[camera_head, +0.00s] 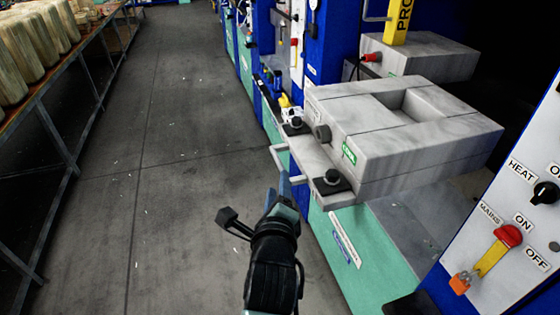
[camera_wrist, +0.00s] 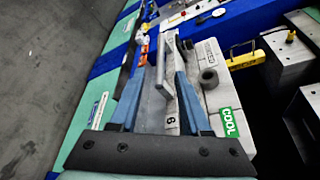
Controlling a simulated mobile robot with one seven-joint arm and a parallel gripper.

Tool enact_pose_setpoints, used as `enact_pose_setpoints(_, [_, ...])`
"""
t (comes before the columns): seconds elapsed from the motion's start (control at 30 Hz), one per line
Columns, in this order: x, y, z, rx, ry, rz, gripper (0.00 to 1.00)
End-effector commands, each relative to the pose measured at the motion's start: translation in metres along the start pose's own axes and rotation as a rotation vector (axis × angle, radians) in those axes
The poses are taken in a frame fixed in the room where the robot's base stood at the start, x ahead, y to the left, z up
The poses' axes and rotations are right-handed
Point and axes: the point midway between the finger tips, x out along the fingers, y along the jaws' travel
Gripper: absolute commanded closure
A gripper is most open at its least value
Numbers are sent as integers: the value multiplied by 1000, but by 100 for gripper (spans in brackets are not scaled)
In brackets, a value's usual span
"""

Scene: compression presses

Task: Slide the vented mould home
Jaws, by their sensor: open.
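The mould is a thick grey block (camera_head: 400,130) with a rectangular opening in its top and a green COOL label on its front. It sits on a grey plate in the press at the right, and its label side shows in the wrist view (camera_wrist: 208,85). My gripper (camera_head: 291,183) is open and empty at the handle. In the wrist view its blue fingers (camera_wrist: 163,88) lie either side of the handle; contact cannot be told.
A control panel (camera_head: 510,215) with HEAT and MAINS switches stands at the right. Other blue presses line the aisle beyond. A rack of pale blocks (camera_head: 30,50) stands at the left. The grey floor (camera_head: 170,150) between is clear.

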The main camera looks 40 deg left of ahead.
Motion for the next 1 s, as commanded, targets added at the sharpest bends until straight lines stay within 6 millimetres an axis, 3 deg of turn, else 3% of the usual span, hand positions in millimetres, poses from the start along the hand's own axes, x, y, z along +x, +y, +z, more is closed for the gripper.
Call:
enact_pose_setpoints(0.5, [77, -2, 1, -1, 1, -2, 53])
enact_pose_setpoints(0.7, [94, -1, 0, -2, 1, -1, 53])
enact_pose_setpoints(1.0, [100, -1, 0, -3, 1, -3, 53])
